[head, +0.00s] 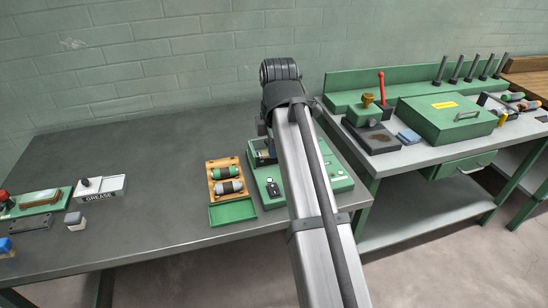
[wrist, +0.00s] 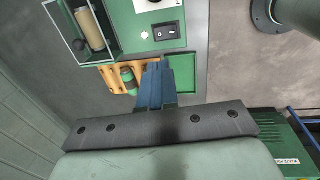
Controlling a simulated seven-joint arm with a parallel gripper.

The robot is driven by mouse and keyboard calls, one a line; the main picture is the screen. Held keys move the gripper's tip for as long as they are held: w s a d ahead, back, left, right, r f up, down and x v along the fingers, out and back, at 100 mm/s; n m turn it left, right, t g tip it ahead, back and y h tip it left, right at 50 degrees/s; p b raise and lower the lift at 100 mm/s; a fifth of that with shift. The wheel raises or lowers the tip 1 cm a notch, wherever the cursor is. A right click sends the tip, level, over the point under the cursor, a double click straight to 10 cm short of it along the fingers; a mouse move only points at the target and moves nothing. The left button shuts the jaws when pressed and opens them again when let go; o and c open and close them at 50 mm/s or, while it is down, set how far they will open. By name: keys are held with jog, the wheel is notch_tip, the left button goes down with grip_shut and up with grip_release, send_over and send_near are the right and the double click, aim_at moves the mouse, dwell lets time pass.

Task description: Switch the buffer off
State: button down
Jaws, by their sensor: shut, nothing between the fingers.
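The buffer (head: 262,172) is a green machine on the dark table in the head view, partly hidden behind my arm. A beige roll (wrist: 89,26) lies inside a clear-sided box at the top left. My gripper (wrist: 157,68) shows blue fingers, shut and empty, below the switch in the picture and apart from it. In the head view my arm hides the fingers.
A wooden rack (head: 212,189) with rollers and a green tray (head: 232,212) stand left of the buffer. A grease box (head: 99,188) and several small items lie farther left. A second bench (head: 430,153) with a green case (head: 445,117) stands right. The table's back left is clear.

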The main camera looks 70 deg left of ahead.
aim_at(273, 186)
jog(key=f, duration=0.4)
jog(key=a+f, duration=0.1)
jog(key=f, duration=0.7)
jog(key=shift+a+f, duration=0.3)
jog(key=shift+a, duration=0.1)
jog(key=shift+f, duration=0.2)
jog(key=shift+d+r, duration=0.1)
jog(key=shift+d, duration=0.65)
jog(key=shift+r, duration=0.1)
notch_tip(273, 186, up, 14)
jog(key=d, duration=0.2)
dwell(0.4)
jog(key=shift+w, duration=0.1)
